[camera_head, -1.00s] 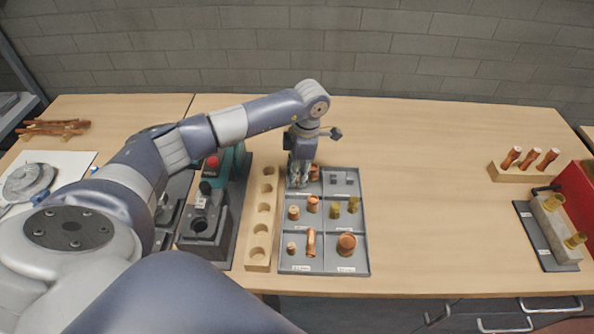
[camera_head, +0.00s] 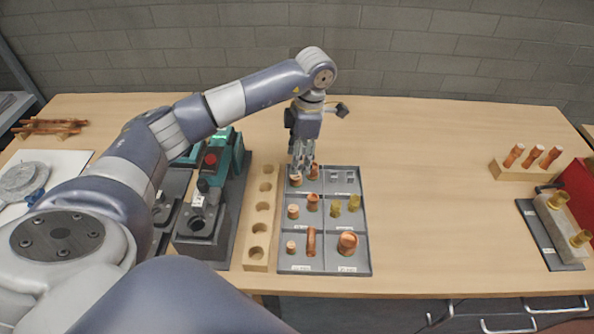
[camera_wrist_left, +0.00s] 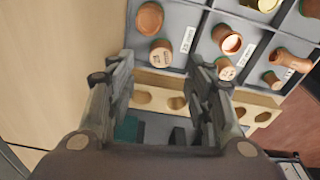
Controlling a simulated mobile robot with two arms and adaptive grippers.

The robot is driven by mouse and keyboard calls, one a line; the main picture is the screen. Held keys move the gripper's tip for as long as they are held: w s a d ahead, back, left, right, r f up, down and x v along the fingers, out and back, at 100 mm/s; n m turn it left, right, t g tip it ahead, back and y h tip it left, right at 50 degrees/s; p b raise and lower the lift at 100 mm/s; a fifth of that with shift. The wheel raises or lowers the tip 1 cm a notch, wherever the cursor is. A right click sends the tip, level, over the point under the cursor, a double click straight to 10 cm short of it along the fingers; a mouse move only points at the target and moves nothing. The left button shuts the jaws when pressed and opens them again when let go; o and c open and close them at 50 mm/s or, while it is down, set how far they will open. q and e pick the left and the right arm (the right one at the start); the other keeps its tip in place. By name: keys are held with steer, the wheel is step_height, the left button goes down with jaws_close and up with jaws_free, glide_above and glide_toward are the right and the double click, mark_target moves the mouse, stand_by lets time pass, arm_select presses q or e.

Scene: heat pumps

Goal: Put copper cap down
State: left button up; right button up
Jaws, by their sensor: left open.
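My left gripper (camera_head: 302,174) is open, pointing down over the back left compartment of the grey divided tray (camera_head: 326,272). A copper cap (camera_head: 296,181) stands in that compartment just below the fingers, with a second copper piece (camera_head: 314,172) beside it. In the left wrist view, the open fingers (camera_wrist_left: 160,62) frame the copper cap (camera_wrist_left: 160,53) with its marked flat end showing; the second round copper piece (camera_wrist_left: 149,18) lies beyond it. Nothing is held between the fingers. My right gripper is not in view.
Other tray compartments hold copper and brass fittings (camera_head: 347,243). A wooden block with holes (camera_head: 257,255) stands left of the tray, beside a green and black machine (camera_head: 208,220). A wooden rack (camera_head: 524,172) with copper pieces is at right. The table between is clear.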

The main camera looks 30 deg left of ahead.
arm_select(q)
step_height(320, 180, up, 6)
steer(key=b, duration=0.1)
steer(key=shift+w+d+r, duration=0.15)
steer(key=shift+w+d, duration=0.1)
steer(key=shift+d, duration=0.05)
